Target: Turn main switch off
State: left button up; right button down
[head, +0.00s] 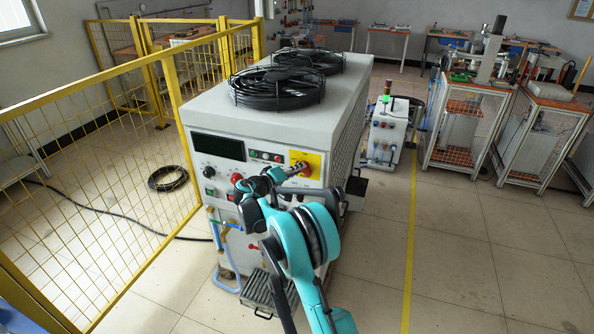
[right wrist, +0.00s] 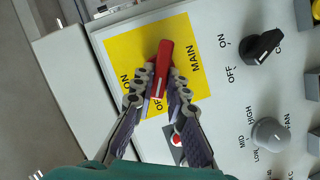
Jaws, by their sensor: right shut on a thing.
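The main switch is a red handle (right wrist: 163,62) on a yellow plate (right wrist: 119,50) marked MAIN, ON and a partly covered word starting OF. In the right wrist view the handle runs nearly upright in the picture, its lower end by the OF letters. My right gripper (right wrist: 157,80) is shut on the handle, one finger on each side. In the head view the yellow plate (head: 312,158) is at the upper right of the heater's front panel, with my right gripper (head: 299,168) at it. My left gripper is not in view.
The induction heater (head: 205,112) is a grey cabinet with fans on top. A black ON/OFF knob (right wrist: 262,46) and a grey fan knob (right wrist: 270,134) sit beside the plate. A yellow mesh fence (head: 110,170) stands at left. Floor at right is free up to the workbenches.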

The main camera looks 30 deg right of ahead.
jog(key=shift+d+r, duration=0.1)
jog(key=shift+d, duration=0.15)
jog(key=c, duration=1.5)
grip_release()
jog(key=shift+c, duration=0.2)
jog(key=shift+d, duration=0.15)
